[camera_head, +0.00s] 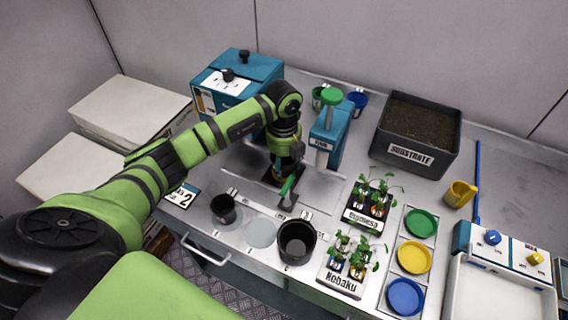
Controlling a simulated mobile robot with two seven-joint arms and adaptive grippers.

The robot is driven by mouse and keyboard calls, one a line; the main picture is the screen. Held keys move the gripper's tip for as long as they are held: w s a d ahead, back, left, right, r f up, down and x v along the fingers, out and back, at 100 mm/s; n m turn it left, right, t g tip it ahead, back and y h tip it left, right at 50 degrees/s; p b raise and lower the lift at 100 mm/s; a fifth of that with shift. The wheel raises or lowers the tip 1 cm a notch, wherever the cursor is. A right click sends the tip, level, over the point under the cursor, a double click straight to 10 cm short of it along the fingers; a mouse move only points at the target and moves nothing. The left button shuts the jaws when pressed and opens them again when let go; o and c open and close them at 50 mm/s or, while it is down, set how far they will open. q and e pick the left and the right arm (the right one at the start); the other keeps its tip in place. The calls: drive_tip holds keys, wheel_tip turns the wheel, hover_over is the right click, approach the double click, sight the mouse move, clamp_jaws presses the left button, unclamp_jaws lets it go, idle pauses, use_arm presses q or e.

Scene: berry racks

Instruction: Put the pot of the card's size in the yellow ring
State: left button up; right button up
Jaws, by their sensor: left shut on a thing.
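A white card (183,195) with a dark "2" lies at the bench's left. A small black pot (223,209) stands near the front edge. A larger black pot (296,243) stands to its right. An empty pale grey round spot (261,232) lies between them. The yellow ring (414,257) is an empty yellow round spot, between a green one (421,223) and a blue one (405,297). My right gripper is out of view.
Seedling trays labelled Toyonesa (363,219) and Nobaku (341,284) stand between the pots and coloured spots. A black substrate bin (456,163), a yellow cup (460,194) and a teal stand (338,135) are behind. A white basin (497,299) is at right.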

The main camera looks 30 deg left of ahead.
use_arm(q)
drive_tip(key=shift+s+d+f, duration=0.1)
drive_tip(key=shift+s+f, duration=0.05)
drive_tip(key=shift+f, duration=0.15)
drive_tip(key=o, duration=1)
